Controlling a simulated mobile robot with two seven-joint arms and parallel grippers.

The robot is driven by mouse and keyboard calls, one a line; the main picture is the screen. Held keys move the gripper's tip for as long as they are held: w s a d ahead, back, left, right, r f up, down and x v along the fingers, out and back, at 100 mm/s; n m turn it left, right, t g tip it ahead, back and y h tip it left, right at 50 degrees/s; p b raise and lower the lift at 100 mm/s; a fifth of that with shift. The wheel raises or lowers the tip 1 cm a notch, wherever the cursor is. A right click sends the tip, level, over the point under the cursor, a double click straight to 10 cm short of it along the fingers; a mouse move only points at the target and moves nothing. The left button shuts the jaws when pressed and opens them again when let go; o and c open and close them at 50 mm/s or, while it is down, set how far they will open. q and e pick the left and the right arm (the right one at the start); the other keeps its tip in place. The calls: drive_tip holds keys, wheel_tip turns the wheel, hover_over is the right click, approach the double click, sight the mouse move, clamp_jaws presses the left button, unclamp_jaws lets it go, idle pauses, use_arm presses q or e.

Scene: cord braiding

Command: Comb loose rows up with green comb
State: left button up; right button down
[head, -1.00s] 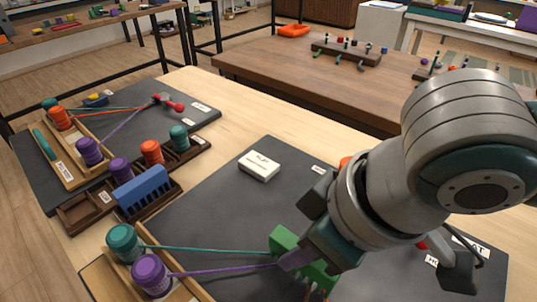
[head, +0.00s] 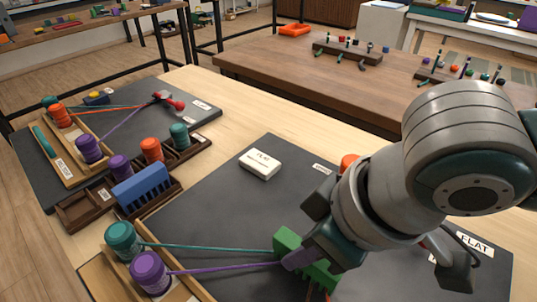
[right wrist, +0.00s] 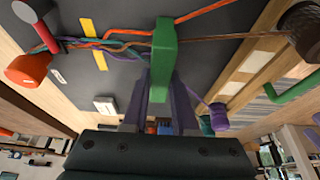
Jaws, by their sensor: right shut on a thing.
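My right gripper (head: 303,262) is shut on the green comb (head: 288,241) over the near dark board (head: 225,215). In the right wrist view the comb (right wrist: 163,58) stands between the fingers, across the cords. A teal cord (head: 200,248) and a purple cord (head: 215,269) run from the teal spool (head: 122,238) and purple spool (head: 149,272) to the comb. In the wrist view twisted cords (right wrist: 95,45) lie left of the comb, and an orange cord (right wrist: 205,11) spreads to the right. My left gripper is out of view.
A white block (head: 260,164) lies on the near board. A blue comb (head: 143,189) sits in a dark wooden rack (head: 80,212) with spools. A second board (head: 118,110) holds another cord setup. In the wrist view a red peg (right wrist: 38,27) stands beyond the twisted cords.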

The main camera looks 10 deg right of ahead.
drive_tip(key=shift+w+d, duration=0.6)
drive_tip(key=shift+d, duration=0.2)
drive_tip(key=shift+w+d, duration=0.5)
drive_tip(key=shift+d, duration=0.15)
wheel_tip(320, 180, up, 9)
drive_tip(key=p, duration=1.1)
drive_tip(key=shift+s+a, duration=0.3)
drive_tip(key=shift+a, duration=0.15)
